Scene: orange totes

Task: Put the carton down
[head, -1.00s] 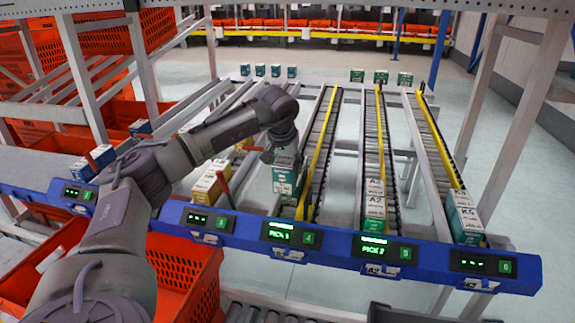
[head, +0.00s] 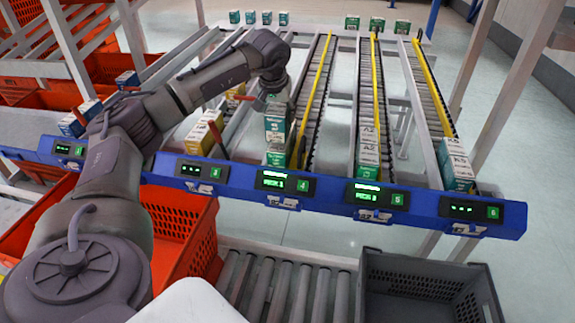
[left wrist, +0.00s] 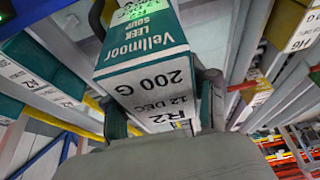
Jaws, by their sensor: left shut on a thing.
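My left gripper (head: 277,97) reaches over the front of a flow lane behind the green-lit pick display 4. It is shut on a teal and white carton (left wrist: 150,62). In the left wrist view the carton's label reads Vellmoor Leek Soup, 200 G, R2, and a finger lies along each side. In the head view the held carton (head: 275,123) shows below the gripper, just above another teal and white carton (head: 276,155) at the lane's front. I cannot tell whether the two touch. My right gripper is not in view.
A blue rail (head: 330,190) with displays runs along the lane fronts. Cartons marked A2 (head: 369,150) and K5 (head: 456,165) stand in lanes to the right, yellow ones (head: 204,132) to the left. A grey tote (head: 425,265) and an orange tote (head: 205,235) are in front, with rollers between.

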